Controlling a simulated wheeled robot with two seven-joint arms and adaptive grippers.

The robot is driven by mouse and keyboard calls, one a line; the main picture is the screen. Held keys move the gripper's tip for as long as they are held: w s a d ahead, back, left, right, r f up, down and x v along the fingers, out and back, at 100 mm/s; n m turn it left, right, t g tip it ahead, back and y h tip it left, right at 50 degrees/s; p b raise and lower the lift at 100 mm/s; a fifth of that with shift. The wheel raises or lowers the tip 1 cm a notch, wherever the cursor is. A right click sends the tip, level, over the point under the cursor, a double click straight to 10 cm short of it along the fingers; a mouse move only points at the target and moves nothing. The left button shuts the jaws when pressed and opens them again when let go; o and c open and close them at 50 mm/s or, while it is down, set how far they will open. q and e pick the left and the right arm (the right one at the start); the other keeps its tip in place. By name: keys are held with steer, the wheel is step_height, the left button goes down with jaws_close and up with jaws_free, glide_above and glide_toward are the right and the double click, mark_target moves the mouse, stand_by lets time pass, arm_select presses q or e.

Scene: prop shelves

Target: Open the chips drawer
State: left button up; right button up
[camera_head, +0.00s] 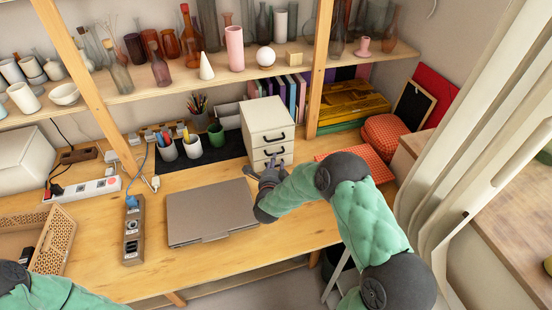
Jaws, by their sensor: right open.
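A small white drawer cabinet (262,116) stands on the desk, with dark handles on its front. The upper handle (273,138) and one below it (274,152) show; the lowest part of the front is partly hidden by my gripper. I see no gap at the drawers, and no label that tells which one is the chips drawer. My right gripper (265,171) is open in front of the cabinet's lower front; I cannot tell whether it touches. My left arm shows only at the bottom left corner, and its gripper is out of view.
A closed laptop (211,212) lies left of my right gripper. A power strip (132,232) and a wooden crate (55,240) are farther left. Pen cups (192,147) stand left of the cabinet. A shelf (180,88) runs above.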

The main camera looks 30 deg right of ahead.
mark_target(277, 150)
steer(key=shift+b+x, duration=0.4)
steer(key=shift+x, duration=2.1)
jaws_close()
